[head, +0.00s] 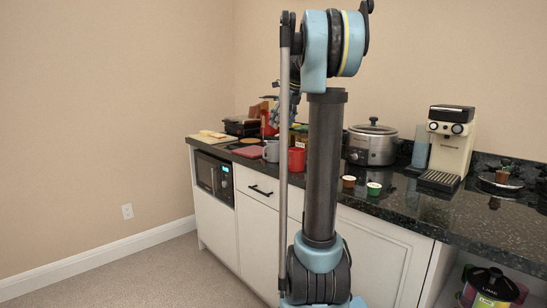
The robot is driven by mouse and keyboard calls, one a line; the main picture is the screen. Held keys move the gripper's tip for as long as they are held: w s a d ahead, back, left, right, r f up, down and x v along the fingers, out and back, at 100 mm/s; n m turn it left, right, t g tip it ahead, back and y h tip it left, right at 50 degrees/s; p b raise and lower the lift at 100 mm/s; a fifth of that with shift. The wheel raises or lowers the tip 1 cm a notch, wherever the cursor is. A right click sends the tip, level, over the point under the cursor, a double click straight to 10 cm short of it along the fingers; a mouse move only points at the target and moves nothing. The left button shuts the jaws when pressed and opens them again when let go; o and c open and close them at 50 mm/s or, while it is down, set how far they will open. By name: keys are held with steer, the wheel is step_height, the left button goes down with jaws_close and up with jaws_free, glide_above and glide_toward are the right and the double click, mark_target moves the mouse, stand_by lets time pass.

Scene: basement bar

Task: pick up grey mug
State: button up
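The grey mug (271,151) stands upright on the dark speckled counter, just left of a red mug (297,160). My gripper (277,117) shows only in part behind my own arm, above the mugs in the picture. It appears apart from the grey mug. Its fingers are small and partly hidden, so I cannot tell whether they are open or shut.
The counter (405,205) also holds a slow cooker (371,146), a coffee machine (450,143), two small cups, brown (349,182) and green (374,188), and a reddish board (248,152). White cabinets and a microwave (214,177) are below. The floor at left is clear.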

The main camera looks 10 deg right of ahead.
mark_target(272, 150)
steer(key=x, duration=1.5)
steer(key=shift+a+f, duration=0.2)
steer(key=shift+f, duration=0.05)
steer(key=c, duration=1)
